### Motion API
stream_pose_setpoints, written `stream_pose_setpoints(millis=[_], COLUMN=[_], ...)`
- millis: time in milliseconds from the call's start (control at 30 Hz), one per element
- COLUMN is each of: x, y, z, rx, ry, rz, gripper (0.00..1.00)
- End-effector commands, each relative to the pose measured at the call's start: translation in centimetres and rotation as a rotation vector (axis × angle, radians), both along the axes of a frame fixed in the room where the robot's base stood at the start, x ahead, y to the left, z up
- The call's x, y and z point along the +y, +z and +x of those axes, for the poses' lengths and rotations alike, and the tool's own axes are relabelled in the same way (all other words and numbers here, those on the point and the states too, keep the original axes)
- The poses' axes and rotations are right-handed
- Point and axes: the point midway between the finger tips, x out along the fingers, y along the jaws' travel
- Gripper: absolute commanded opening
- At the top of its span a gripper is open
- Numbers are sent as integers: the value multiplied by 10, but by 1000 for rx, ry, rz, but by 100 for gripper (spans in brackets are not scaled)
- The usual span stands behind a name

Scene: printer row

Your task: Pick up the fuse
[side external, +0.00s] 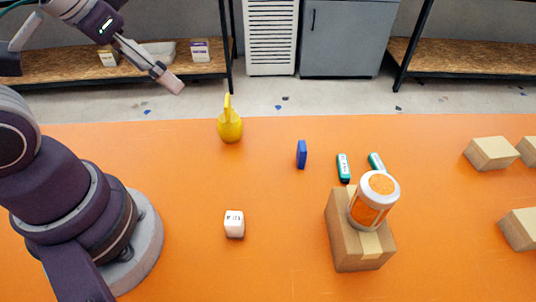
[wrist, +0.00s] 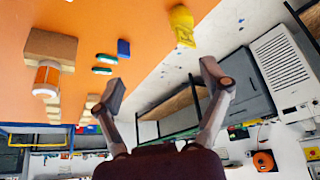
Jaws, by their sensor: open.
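No object is clearly recognisable as the fuse. The small candidates on the orange table are an upright blue block (side external: 301,154) and two green-and-white pieces, one nearer (side external: 343,167) and one farther (side external: 376,161). The blue block also shows in the wrist view (wrist: 123,47), beside the green pieces (wrist: 106,58). My gripper (side external: 172,84) is raised at the upper left in the side view, far from all of them. In the wrist view its two fingers (wrist: 162,84) are spread apart with nothing between them.
A white cube (side external: 234,224) sits in front. An orange jar with a white lid (side external: 379,185) stands on a cardboard box (side external: 344,243). More boxes (side external: 490,153) are at right. The table's left-centre is mostly clear.

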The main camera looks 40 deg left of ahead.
Motion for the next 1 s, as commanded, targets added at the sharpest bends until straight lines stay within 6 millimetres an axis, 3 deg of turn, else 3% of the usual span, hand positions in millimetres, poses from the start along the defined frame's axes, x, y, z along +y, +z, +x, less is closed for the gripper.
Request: stream_pose_setpoints(millis=[167,300,633,833,1000], x=[0,0,-5,-61,-108], y=[0,0,-3,-42,-85], z=[0,0,2,15,5], rx=[0,0,25,268,427], ry=[0,0,19,274,540], rz=[0,0,-23,-168,-183], gripper=[76,59,59,59,59])
